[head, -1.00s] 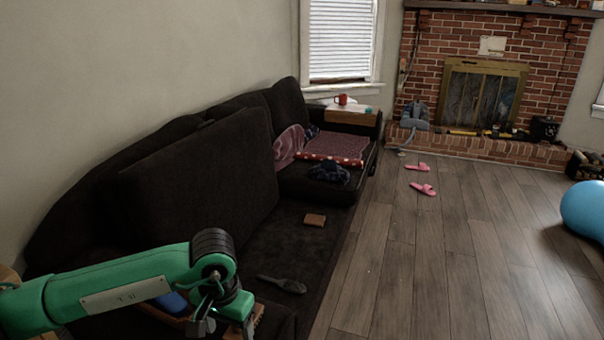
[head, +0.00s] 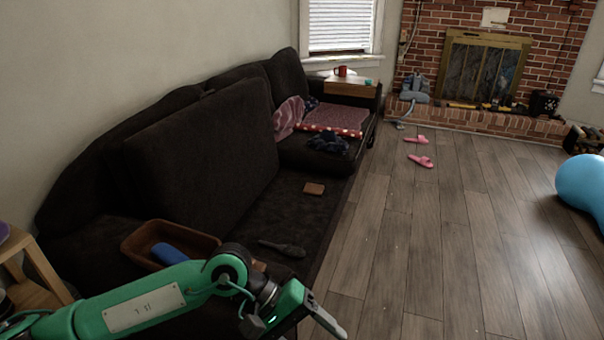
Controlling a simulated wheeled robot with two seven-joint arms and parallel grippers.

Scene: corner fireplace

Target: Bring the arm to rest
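My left arm comes in from the lower left, green with a dark wrist. Its gripper (head: 322,316) is at the bottom edge, right of the sofa's near end and over the wooden floor. One pale finger shows, pointing down and right; the other is hidden or out of frame, so I cannot tell its opening. No held object shows. My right gripper is not in view.
A brown tray (head: 135,243) with a blue item (head: 168,254) sits at the near end of the dark sofa (head: 205,150). A brush (head: 282,248) and small brown block (head: 314,188) lie on the seat. Pink slippers (head: 420,160) lie on open floor. A blue ball (head: 582,182) is right.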

